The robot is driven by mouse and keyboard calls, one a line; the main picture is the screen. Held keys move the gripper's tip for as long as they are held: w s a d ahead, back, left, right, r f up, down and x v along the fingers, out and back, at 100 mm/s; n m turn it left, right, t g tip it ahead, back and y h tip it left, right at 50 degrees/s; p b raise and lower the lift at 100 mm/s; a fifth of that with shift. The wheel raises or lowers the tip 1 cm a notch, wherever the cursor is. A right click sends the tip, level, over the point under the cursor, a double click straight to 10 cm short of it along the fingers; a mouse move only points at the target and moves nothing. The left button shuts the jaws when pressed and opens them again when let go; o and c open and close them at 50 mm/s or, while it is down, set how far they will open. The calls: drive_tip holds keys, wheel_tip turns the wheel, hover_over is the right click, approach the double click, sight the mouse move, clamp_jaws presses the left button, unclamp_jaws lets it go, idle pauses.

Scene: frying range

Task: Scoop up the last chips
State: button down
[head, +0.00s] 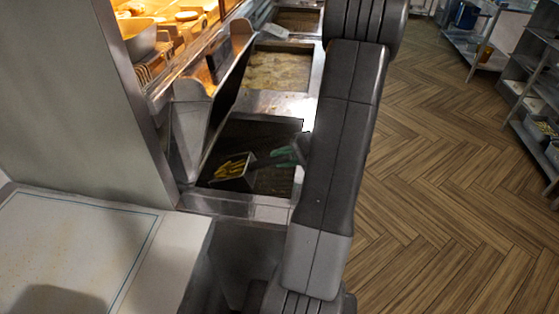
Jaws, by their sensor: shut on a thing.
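A dark scoop (232,184) with several yellow chips (233,165) in it is in the dark well (240,130) of the near fryer station, at its left front. I cannot tell whether the scoop touches the bottom of the well. Its handle runs right to my gripper (284,156), where green parts show. My gripper is shut on the scoop's handle. My arm comes across from the right and hides the wrist and the right side of the well.
A steel chute-like guard (191,140) stands along the well's left side. Behind is a pan of pale, bubbling oil (279,69). A lit food cabinet (160,40) is at the upper left, a white counter (75,240) at the lower left.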

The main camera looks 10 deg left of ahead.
drive_tip(key=shift+d+r, duration=0.3)
drive_tip(key=shift+r, duration=0.3)
drive_tip(key=shift+d+r, duration=0.25)
drive_tip(key=shift+r, duration=0.3)
drive_tip(key=shift+w+d+r+y, duration=0.1)
drive_tip(key=shift+d+r+y, duration=0.4)
drive_tip(key=shift+d, duration=0.15)
drive_tip(key=d+r+y, duration=0.3)
drive_tip(key=d+r, duration=0.1)
drive_tip(key=shift+d, duration=0.2)
drive_tip(key=shift+r, duration=0.1)
